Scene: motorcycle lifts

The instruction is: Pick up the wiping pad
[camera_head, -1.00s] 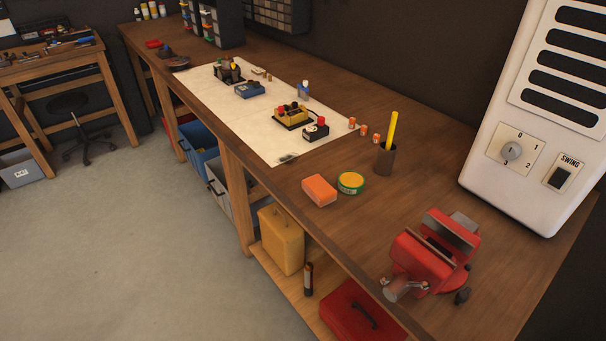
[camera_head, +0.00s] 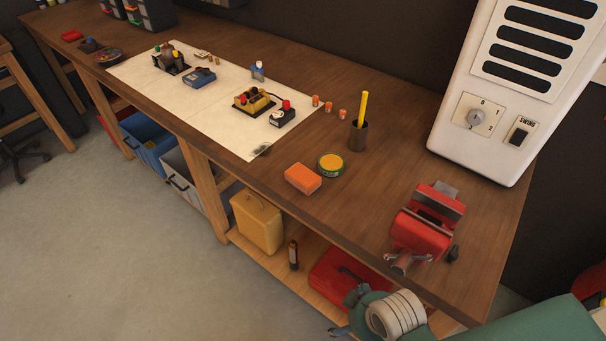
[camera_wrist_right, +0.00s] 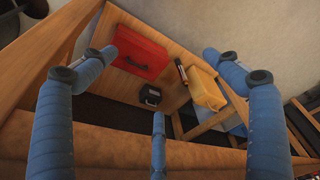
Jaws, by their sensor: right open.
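The wiping pad (camera_head: 303,178), an orange block with a lighter edge, lies flat on the workbench near its front edge, just left of a round green-and-yellow tin (camera_head: 331,165). My right gripper (camera_head: 347,312) is at the bottom of the head view, in front of the bench and lower right of the pad, well apart from it. In the right wrist view its blue fingers (camera_wrist_right: 158,75) are spread, with nothing between them. The pad does not show in that view. My left gripper is in neither view.
A red vise (camera_head: 425,225) stands at the bench's right end, near my right arm. A brown cup (camera_head: 358,136) with a yellow stick stands behind the tin. The lower shelf holds a red toolbox (camera_wrist_right: 137,52) and yellow case (camera_wrist_right: 206,90).

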